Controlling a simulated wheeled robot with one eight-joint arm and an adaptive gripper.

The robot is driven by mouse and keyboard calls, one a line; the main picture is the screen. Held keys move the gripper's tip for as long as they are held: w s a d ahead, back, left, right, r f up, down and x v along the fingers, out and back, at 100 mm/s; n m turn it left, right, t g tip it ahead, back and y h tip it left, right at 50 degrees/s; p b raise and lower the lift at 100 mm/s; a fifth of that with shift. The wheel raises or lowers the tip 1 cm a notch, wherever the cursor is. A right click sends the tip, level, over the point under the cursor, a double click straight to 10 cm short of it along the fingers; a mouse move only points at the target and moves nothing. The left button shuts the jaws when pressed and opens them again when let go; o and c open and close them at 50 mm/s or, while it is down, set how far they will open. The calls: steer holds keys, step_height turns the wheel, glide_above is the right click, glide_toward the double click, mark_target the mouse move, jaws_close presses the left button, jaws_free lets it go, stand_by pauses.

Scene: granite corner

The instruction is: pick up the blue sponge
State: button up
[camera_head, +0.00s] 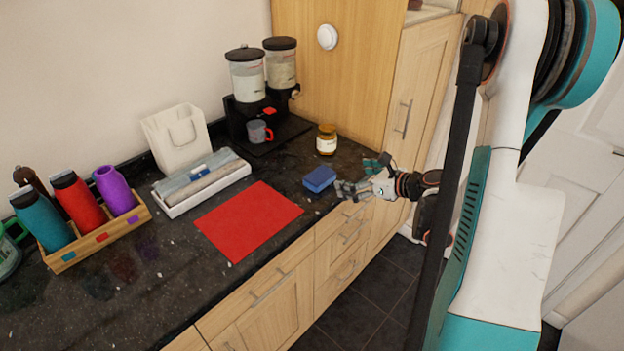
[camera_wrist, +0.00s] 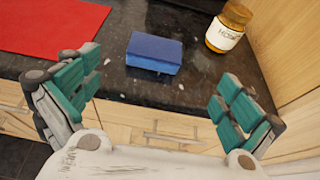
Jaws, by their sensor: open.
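The blue sponge (camera_head: 319,179) lies flat on the dark granite counter, near its front edge, to the right of the red mat. In the wrist view the sponge (camera_wrist: 154,53) is ahead of my gripper, between the lines of its two fingers but beyond the fingertips. My gripper (camera_head: 359,181) is just to the right of the sponge, at the counter's front edge. In the wrist view my gripper (camera_wrist: 158,88) is spread wide open and empty, with teal pads on both fingers. The sponge is apart from the fingers.
A honey jar (camera_head: 327,139) stands behind the sponge and shows at upper right in the wrist view (camera_wrist: 228,27). A red mat (camera_head: 249,220) lies to the left. Farther off are a dispenser with a mug (camera_head: 259,132), a white tray (camera_head: 203,190) and a wooden bottle rack (camera_head: 97,241).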

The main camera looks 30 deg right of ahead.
mark_target(319, 175)
steer(key=b+x, duration=0.1)
steer(key=x, duration=0.7)
steer(key=shift+w+a+f+b, duration=0.1)
steer(key=shift+w+f+b, duration=0.05)
steer(key=shift+f+b, duration=0.15)
steer(key=b+x, duration=0.1)
steer(key=x, duration=0.4)
steer(key=shift+a+f+b, duration=0.2)
steer(key=shift+b, duration=0.2)
steer(key=c, duration=1)
steer(key=shift+r, duration=0.15)
